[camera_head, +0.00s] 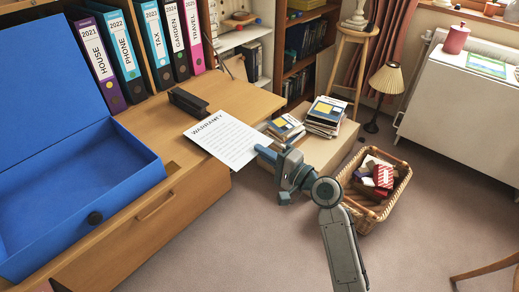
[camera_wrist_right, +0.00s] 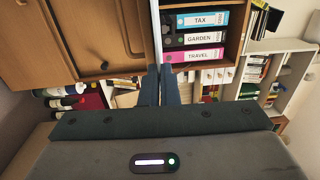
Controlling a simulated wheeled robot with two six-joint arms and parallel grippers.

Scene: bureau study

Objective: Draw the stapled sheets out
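The white sheets (camera_head: 226,139), headed WARRANTY, lie out from the wooden desk's front edge, their top edge close to the black stapler (camera_head: 188,102). I cannot tell whether the sheets are still between its jaws. My right gripper (camera_head: 266,151) is at the sheets' right edge. In the right wrist view its two fingers (camera_wrist_right: 160,84) are close together, with the sheets (camera_wrist_right: 157,30) showing as a thin pale strip, edge-on, between them. The staple itself is too small to see. My left gripper is not in view.
An open blue box (camera_head: 75,180) fills the desk's left. Binders (camera_head: 125,55) stand behind. Books (camera_head: 326,115) are stacked on a low wooden surface behind my right gripper. A wicker basket (camera_head: 365,213) stands on the floor to the right. Carpet in front is clear.

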